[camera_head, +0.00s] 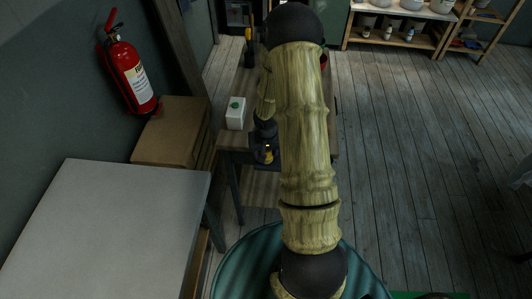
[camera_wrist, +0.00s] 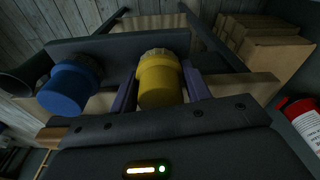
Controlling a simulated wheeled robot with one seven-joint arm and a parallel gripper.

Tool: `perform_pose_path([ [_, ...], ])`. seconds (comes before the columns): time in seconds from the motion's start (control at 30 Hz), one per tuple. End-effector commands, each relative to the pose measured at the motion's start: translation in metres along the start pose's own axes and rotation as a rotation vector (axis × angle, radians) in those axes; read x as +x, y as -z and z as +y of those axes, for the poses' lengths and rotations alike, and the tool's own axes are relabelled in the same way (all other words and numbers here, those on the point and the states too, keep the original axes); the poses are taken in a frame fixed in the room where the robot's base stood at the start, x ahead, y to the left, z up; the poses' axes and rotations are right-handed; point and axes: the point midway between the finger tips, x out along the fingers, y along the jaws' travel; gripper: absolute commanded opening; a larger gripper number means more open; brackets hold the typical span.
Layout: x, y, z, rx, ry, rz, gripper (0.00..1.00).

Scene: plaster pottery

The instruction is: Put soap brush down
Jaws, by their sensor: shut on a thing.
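My gripper (camera_head: 265,149) is at the near end of a narrow wooden table (camera_head: 238,92), partly hidden by my arm. In the wrist view my gripper (camera_wrist: 160,92) has its two fingers on either side of a yellow cylindrical part with a ribbed collar, which I take to be the soap brush (camera_wrist: 161,84). The gripper is shut on it. The head view shows only a small spot of yellow at the gripper. I cannot tell whether the brush touches a surface.
A blue cylinder (camera_wrist: 68,90) shows beside the yellow part. Cardboard box (camera_head: 172,131), grey table (camera_head: 110,225) and fire extinguisher (camera_head: 131,72) are left. Floor at right is open.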

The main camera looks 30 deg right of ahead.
Motion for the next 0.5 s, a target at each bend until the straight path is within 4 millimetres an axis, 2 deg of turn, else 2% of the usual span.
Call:
perform_pose_path([
  [0.37, 0.0049, -0.0002, 0.0001, 0.000, 0.000, 0.002, 0.23],
  [0.4, 0.0043, -0.0001, 0.0001, 0.000, 0.000, 0.002, 0.52],
  [0.5, 0.0038, -0.0001, 0.0001, 0.000, 0.000, 0.001, 0.69],
])
